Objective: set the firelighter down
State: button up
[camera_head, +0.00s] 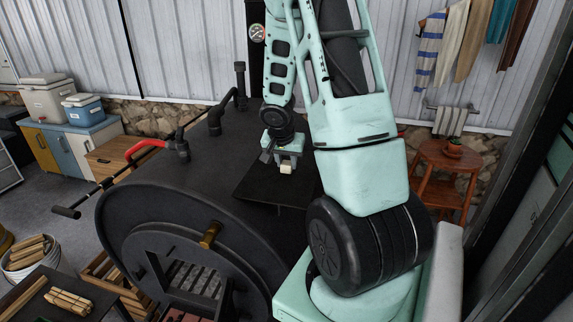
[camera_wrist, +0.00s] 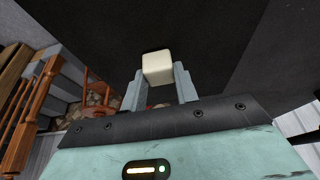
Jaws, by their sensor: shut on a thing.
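The firelighter is a small cream-white block. In the head view the firelighter (camera_head: 285,168) sits at the tips of my gripper (camera_head: 286,160), over the dark flat plate (camera_head: 262,190) on top of the barrel stove (camera_head: 190,200). In the wrist view the firelighter (camera_wrist: 157,67) is held between the two grey fingers of my gripper (camera_wrist: 158,80). The gripper is shut on it. I cannot tell from these views whether the block touches the plate or hangs just above it.
A small wooden stool (camera_head: 440,165) holding a pot stands at right. The plate around the block looks bare.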

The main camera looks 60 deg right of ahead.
aim_at(286, 164)
notch_tip(286, 164, up, 10)
jog(key=p, duration=0.2)
jog(key=shift+f, duration=0.1)
